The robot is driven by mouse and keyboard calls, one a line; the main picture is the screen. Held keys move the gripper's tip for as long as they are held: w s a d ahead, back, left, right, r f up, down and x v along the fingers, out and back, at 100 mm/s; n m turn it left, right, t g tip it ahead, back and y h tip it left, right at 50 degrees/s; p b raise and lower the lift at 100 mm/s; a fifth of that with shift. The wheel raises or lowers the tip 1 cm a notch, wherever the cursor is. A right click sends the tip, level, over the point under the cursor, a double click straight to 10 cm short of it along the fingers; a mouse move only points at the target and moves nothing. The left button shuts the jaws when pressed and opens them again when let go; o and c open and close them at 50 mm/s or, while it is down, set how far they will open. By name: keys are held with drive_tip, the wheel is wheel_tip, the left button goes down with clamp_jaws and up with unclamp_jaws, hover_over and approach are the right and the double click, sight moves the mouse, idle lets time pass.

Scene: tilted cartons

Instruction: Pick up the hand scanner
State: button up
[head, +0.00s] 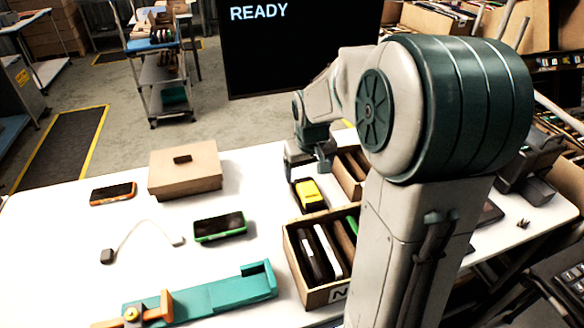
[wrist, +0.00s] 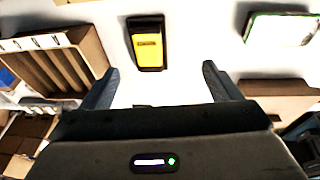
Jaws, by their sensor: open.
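The hand scanner appears to be the yellow and black device (head: 309,194) lying on the white table, just behind the front carton. In the wrist view the yellow and black device (wrist: 148,46) lies near the top, a little left of centre. My gripper (head: 306,172) is just beyond the device in the head view. In the wrist view my gripper (wrist: 160,69) has its two fingers spread with nothing between them. The device lies beyond the fingertips, apart from them. My arm hides part of the table's right side in the head view.
A carton of upright flat items (head: 293,231) stands in front of the device, and another carton (head: 347,181) stands beside it. A green-edged device (head: 220,227), an orange device (head: 113,193), a closed box (head: 185,178) and a teal tool (head: 225,294) lie to the left.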

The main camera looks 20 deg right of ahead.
drive_tip(key=w+d+f+p, duration=0.1)
drive_tip(key=w+d+f, duration=0.25)
drive_tip(key=w, duration=0.25)
hover_over(309, 190)
drive_tip(key=shift+t+y, duration=0.3)
drive_tip(key=shift+y, duration=0.1)
drive_tip(key=f, duration=0.7)
drive_tip(key=shift+s+a+f+p, duration=0.1)
drive_tip(key=shift+s+f+p, duration=0.1)
drive_tip(key=shift+s+p, duration=0.2)
drive_tip(key=x, duration=0.1)
drive_tip(key=p+x, duration=0.1)
drive_tip(key=x, duration=0.2)
drive_tip(key=shift+s+f, duration=0.2)
drive_tip(key=shift+s, duration=0.15)
drive_tip(key=shift+w+f+p, duration=0.15)
drive_tip(key=shift+f+p, duration=0.15)
drive_tip(key=shift+f, duration=0.3)
drive_tip(key=shift+c, duration=0.3)
drive_tip(key=c, duration=0.9)
